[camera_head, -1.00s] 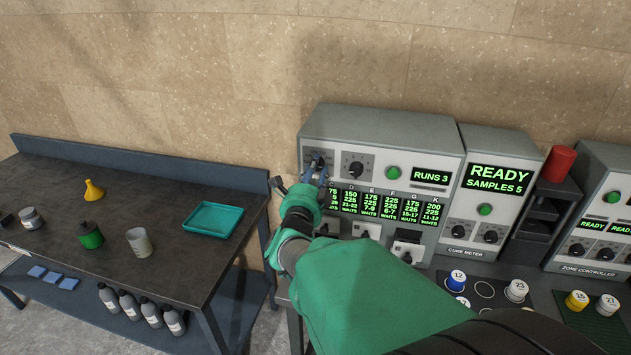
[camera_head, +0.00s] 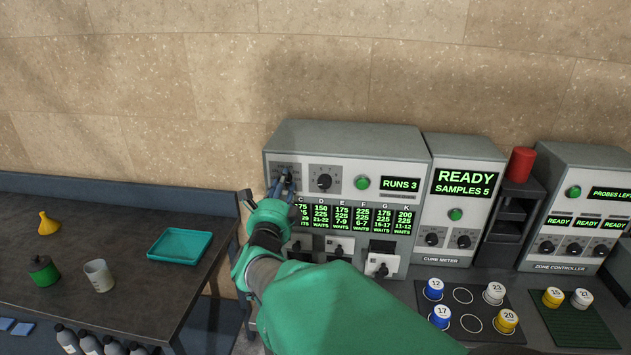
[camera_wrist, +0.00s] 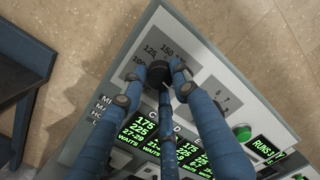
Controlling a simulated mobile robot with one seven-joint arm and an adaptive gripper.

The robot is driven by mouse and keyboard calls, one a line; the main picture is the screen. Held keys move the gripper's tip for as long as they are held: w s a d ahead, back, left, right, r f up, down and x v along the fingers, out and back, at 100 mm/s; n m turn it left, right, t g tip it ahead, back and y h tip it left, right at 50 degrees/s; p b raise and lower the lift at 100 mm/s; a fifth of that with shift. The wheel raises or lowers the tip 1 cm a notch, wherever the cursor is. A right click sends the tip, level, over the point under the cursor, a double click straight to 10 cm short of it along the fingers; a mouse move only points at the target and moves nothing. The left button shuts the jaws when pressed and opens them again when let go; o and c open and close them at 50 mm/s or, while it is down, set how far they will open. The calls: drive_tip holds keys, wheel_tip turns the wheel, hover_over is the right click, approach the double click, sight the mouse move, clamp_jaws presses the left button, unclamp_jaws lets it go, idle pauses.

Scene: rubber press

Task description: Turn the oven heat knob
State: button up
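The oven heat knob (camera_wrist: 157,73) is a black dial on a grey scale plate marked 100, 125 and 150, at the upper left of the press front. In the wrist view my gripper (camera_wrist: 158,72) has its blue fingers around this knob. Two fingertips are on either side of it and a third finger comes from below. The tips are close to the knob, but I cannot tell if they touch it. In the head view my gripper (camera_head: 283,180) is in front of the panel and mostly hides this knob.
A second dial (camera_head: 324,182) and a green button (camera_head: 362,182) are right of the gripper on the press (camera_head: 345,140). A cure meter (camera_head: 463,160) stands beside it. A dark table (camera_head: 120,240) with a teal tray (camera_head: 180,246) is at left.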

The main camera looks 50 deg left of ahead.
sight(282, 151)
drive_tip(key=o, duration=0.3)
drive_tip(key=shift+w, duration=0.1)
drive_tip(key=shift+r, duration=4.95)
